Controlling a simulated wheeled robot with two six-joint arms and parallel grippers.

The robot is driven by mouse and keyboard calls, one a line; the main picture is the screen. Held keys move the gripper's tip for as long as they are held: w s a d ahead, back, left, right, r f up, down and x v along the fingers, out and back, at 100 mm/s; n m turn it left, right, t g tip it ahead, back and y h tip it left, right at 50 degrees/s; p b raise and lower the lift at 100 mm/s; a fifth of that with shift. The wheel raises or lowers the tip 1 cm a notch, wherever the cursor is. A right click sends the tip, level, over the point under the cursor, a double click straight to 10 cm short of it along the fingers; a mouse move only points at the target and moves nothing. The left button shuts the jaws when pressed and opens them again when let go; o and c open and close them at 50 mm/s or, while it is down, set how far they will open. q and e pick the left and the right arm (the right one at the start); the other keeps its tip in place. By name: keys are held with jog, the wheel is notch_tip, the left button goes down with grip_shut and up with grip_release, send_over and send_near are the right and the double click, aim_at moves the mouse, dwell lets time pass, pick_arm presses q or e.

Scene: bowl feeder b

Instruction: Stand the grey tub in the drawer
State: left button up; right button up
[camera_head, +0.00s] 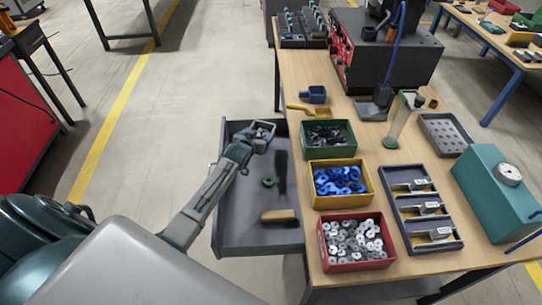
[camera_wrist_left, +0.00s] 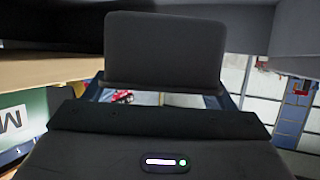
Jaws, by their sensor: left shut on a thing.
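The open drawer (camera_head: 232,215) is dark grey and sticks out from the left side of the bench. My left gripper (camera_head: 260,134) is over the far part of the drawer, shut on the small grey tub (camera_head: 264,128). The tub's open top faces up, with something inside that is too small to make out. Whether its base touches the drawer floor cannot be told. In the left wrist view a dark panel fills the upper middle, and the tub cannot be made out for certain. My right gripper is in neither view.
In the drawer lie a green ring (camera_head: 269,181) and a wooden-topped block (camera_head: 278,215); a long dark patch lies beside the ring. Green (camera_head: 325,154), yellow (camera_head: 343,204) and red (camera_head: 357,265) bins line the bench edge beside the drawer. The drawer's left floor is bare.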

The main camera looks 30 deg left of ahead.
pick_arm(q)
jog(key=shift+w+f, duration=0.1)
jog(key=shift+f, duration=0.9)
notch_tip(320, 180, down, 4)
jog(key=shift+f, duration=0.1)
jog(key=o, duration=1.1)
jog(key=shift+c, duration=0.2)
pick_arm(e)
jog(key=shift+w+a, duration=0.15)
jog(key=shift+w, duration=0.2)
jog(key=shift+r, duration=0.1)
pick_arm(q)
jog(key=shift+s+r, duration=0.2)
jog(key=shift+s, duration=0.25)
jog(key=v, duration=1.1)
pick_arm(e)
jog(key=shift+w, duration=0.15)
pick_arm(q)
jog(key=shift+r, duration=0.1)
